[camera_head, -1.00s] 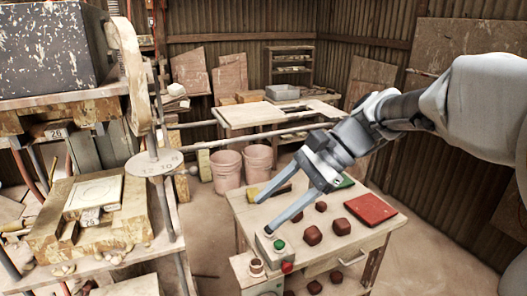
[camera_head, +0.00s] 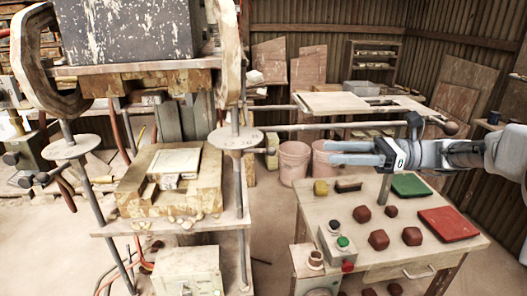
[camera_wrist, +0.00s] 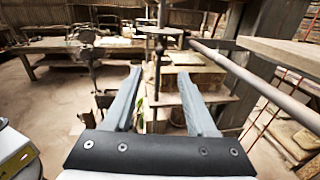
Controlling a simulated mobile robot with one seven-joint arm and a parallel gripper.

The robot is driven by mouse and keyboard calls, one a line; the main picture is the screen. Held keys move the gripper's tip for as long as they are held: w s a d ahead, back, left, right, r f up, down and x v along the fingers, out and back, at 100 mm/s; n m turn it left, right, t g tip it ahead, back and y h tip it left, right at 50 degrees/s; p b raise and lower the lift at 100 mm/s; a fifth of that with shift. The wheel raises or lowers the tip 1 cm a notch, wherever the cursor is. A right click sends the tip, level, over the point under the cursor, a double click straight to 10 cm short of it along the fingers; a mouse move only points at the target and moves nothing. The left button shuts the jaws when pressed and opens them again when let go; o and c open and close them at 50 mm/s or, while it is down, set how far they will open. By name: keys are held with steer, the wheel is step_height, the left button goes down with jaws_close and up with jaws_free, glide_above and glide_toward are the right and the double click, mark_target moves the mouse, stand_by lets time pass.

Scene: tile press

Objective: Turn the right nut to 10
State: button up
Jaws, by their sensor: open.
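The right nut is a pale round disc (camera_head: 235,138) on the right threaded rod of the press, with small dark marks too small to read. A matching left disc (camera_head: 72,146) sits on the left rod. My gripper (camera_head: 325,152) is open and empty, held level to the right of the right nut, fingers pointing left towards it and apart from it. In the wrist view my gripper (camera_wrist: 159,72) shows both fingers spread. A disc (camera_wrist: 160,31) on an upright rod stands beyond the fingertips, seen nearly edge-on.
A long horizontal bar (camera_head: 340,126) runs right from the press near the nut's height, close above my gripper. A small table (camera_head: 385,265) with red blocks and a control box (camera_head: 336,243) stands below. Pink buckets (camera_head: 294,163) stand behind. There is open air between fingertips and nut.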

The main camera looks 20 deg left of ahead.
mark_target(263, 151)
steer(key=x, duration=1.6)
steer(key=shift+d, duration=0.1)
jaws_close()
stand_by(0.7)
